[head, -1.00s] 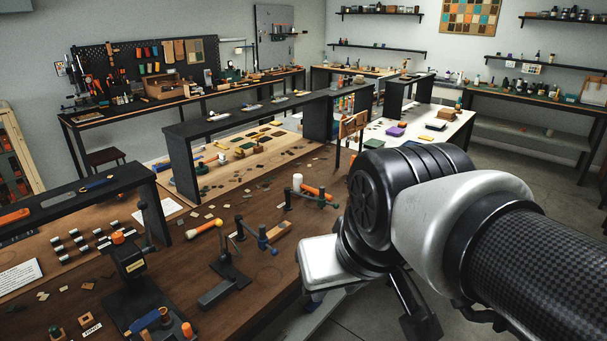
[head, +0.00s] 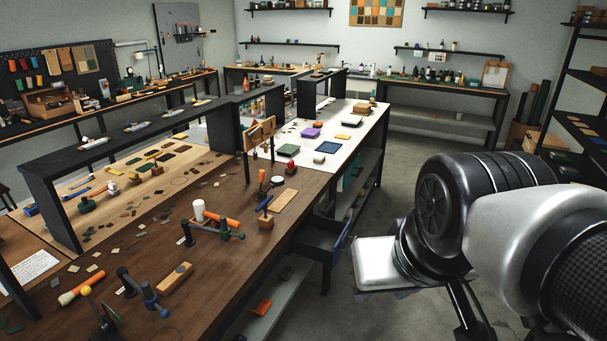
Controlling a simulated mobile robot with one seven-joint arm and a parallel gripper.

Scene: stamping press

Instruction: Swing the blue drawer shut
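The blue drawer (head: 341,238) stands pulled out from under the right side of the brown wooden workbench. Its blue front shows edge-on, and its dark box lies between that front and the bench. My arm's pale end housing (head: 376,262) is in the picture just right of and below the drawer, with floor showing between them. My gripper's fingers cannot be clearly made out. Dark parts hang below my wrist, and I cannot tell whether they are open or shut. I see no contact with the drawer.
The brown bench (head: 225,265) holds clamps, an orange-handled tool and wooden blocks. A lower shelf (head: 262,312) with an orange item runs beneath it. A white-topped table (head: 352,137) stands beyond the drawer. The grey floor (head: 405,180) right of the drawer is open.

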